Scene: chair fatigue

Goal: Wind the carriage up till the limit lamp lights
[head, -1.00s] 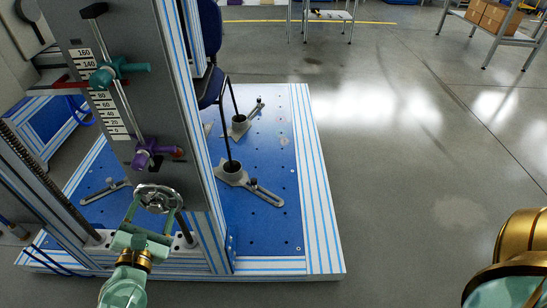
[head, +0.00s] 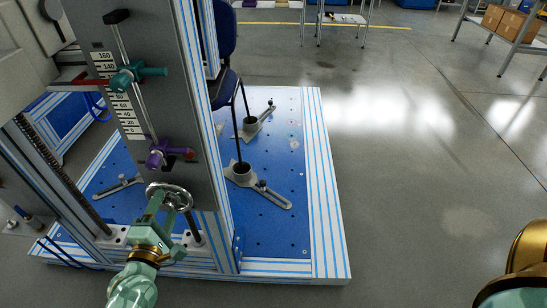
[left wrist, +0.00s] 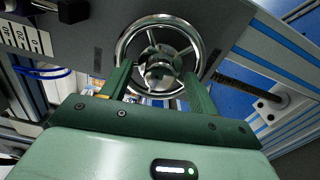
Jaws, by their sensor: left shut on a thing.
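The chrome handwheel (head: 183,188) is at the foot of a grey upright panel (head: 150,110). My left gripper (head: 163,197) is shut on the handwheel. In the left wrist view, its two green fingers (left wrist: 158,82) reach to the wheel's lower part, and the spoked rim (left wrist: 124,45) and hub show. A red pointer-like piece (head: 88,82) lies at the panel's left edge, just below the 140 mark. A teal clamp (head: 128,77) sits high on the panel's thin rod, and a purple clamp (head: 160,154) sits low. I cannot make out a lit limit lamp. My right gripper is out of view.
A dark threaded screw (head: 55,165) runs left of the panel. Open grey floor (head: 430,160) lies to the right.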

